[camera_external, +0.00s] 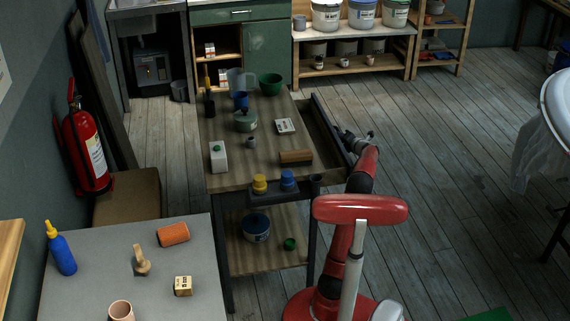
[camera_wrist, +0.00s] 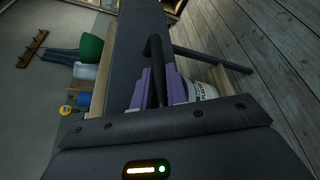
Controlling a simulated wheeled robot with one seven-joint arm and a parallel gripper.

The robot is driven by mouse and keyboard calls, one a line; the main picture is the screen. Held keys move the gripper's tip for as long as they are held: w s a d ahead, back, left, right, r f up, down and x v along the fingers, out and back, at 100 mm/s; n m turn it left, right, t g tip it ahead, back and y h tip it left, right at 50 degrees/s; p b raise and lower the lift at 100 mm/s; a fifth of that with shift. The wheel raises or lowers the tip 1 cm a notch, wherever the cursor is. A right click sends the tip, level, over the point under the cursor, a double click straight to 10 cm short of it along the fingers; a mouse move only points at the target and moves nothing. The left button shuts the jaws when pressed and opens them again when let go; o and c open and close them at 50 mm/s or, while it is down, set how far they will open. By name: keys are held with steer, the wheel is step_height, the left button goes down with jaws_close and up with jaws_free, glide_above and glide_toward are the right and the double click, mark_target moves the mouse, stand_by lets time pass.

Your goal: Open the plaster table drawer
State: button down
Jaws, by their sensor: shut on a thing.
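The plaster table (camera_external: 222,178) has a wooden top and dark legs. Its dark drawer (camera_external: 324,130) stands out from the table's right side, with part of its inside showing. My gripper (camera_external: 353,143) is at the outer face of the drawer in the external view, where my arm hides part of the contact. In the wrist view, the purple fingers of my gripper (camera_wrist: 156,90) are closed around the black bar handle (camera_wrist: 155,48). The grey drawer front (camera_wrist: 135,40) shows behind it.
The floor (camera_external: 450,170) right of the drawer is clear. A grey table (camera_external: 95,270) stands front left.

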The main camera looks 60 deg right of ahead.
steer(key=s+d+p, duration=0.6)
steer(key=shift+s+d+p, duration=0.35)
steer(key=shift+p, duration=0.05)
steer(key=c, duration=1.4)
jaws_free()
steer(key=v, duration=0.7)
steer(key=shift+s+a+b, duration=0.2)
steer(key=shift+s+b, duration=0.1)
steer(key=shift+s, duration=0.05)
